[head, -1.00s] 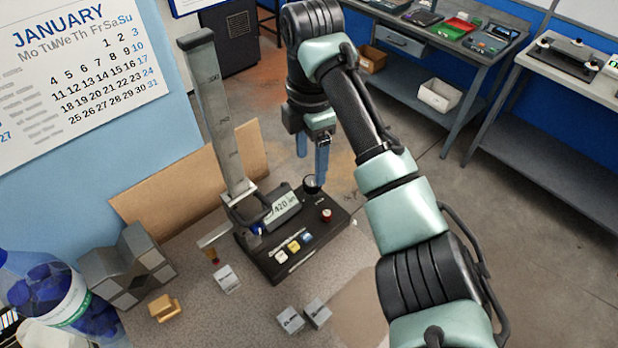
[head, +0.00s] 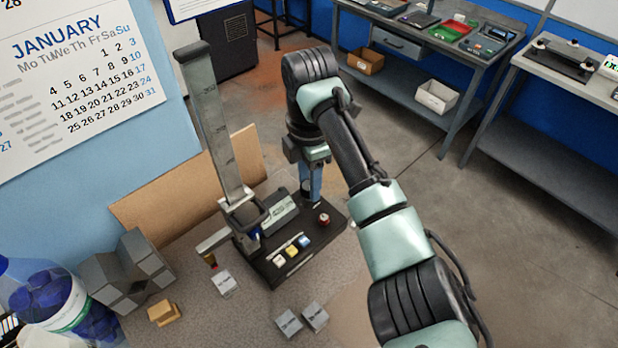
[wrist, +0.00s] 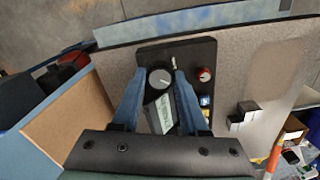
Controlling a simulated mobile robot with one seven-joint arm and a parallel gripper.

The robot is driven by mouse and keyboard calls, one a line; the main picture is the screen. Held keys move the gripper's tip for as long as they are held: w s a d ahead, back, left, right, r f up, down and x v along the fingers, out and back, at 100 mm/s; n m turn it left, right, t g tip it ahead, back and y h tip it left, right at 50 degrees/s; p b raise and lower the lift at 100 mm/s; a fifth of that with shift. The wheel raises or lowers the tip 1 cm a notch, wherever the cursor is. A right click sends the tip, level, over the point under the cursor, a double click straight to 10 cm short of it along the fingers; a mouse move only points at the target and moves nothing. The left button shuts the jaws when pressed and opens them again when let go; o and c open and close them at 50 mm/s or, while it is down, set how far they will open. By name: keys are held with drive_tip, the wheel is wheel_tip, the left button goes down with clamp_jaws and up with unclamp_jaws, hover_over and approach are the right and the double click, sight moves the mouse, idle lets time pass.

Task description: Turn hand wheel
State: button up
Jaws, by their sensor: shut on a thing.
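The hand wheel (wrist: 160,78) is a small round black knob with a grey top and a pointer mark. It sits at one end of the black base (wrist: 150,55) of a gauge device, seen in the wrist view. My gripper (wrist: 158,80) points down over it with its two blue fingers on either side of the wheel, shut on it. In the head view my gripper (head: 308,198) reaches down to the far right part of the base, and its fingers largely hide the wheel there.
A tall grey column (head: 218,130) and a display box (head: 281,214) stand close left of my gripper. A red knob (head: 324,220) and several coloured buttons are nearby on the base. Small grey blocks (head: 289,323) and an orange block (head: 164,312) lie on the bench.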

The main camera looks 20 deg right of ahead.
clamp_jaws()
drive_tip(key=shift+m+p, duration=0.3)
